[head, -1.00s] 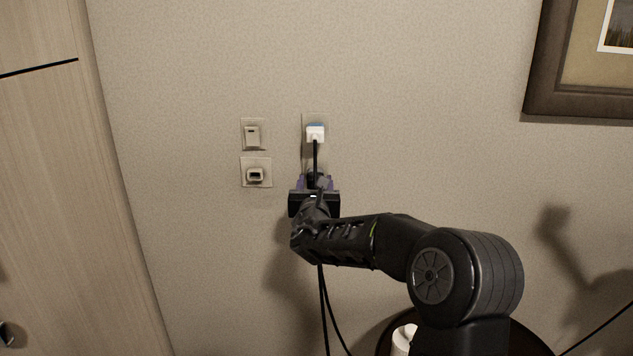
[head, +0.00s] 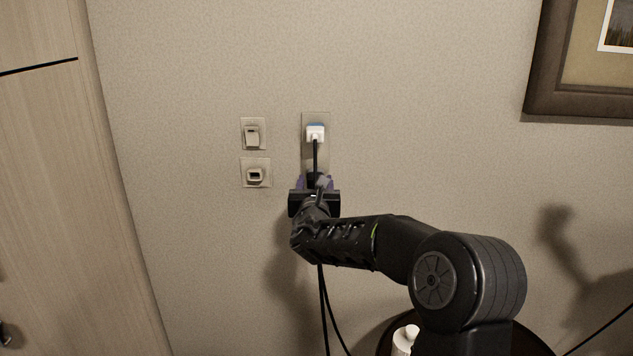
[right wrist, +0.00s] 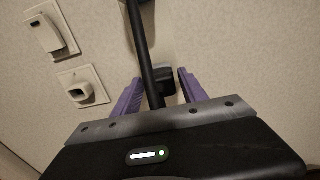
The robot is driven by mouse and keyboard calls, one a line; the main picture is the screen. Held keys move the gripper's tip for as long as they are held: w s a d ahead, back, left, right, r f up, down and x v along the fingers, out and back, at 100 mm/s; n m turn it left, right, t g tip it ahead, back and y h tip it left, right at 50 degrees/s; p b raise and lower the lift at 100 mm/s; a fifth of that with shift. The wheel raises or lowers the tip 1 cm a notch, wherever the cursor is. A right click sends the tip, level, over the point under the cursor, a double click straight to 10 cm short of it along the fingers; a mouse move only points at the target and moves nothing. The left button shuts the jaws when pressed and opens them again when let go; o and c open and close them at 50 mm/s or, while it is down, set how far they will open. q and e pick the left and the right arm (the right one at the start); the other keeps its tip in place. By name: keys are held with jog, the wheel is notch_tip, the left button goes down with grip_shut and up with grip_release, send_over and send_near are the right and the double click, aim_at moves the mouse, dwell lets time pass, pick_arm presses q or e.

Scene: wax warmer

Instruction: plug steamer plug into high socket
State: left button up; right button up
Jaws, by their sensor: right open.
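A white plug (head: 315,133) with a blue edge sits in the high socket of a tall wall plate (head: 323,118). A black cord (head: 315,158) hangs from it, running down past my right gripper (head: 314,183). A black plug (head: 314,178) is lower on the same plate; it also shows in the right wrist view (right wrist: 165,80), apparently against the wall. My right gripper's purple fingers (right wrist: 158,92) are open, one on each side of the black plug, with gaps showing. The cord crosses in front of the plug there. Part of the lower socket is hidden. My left gripper is not in view.
A wall switch (head: 252,135) and a small outlet (head: 256,174) are left of the sockets. Cords (head: 325,310) hang below my gripper. A round dark table (head: 535,340) with a white container (head: 402,340) is lower right. The wall above is clear.

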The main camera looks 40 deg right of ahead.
jog(key=shift+b, duration=0.4)
grip_shut()
dwell(0.6)
dwell(0.8)
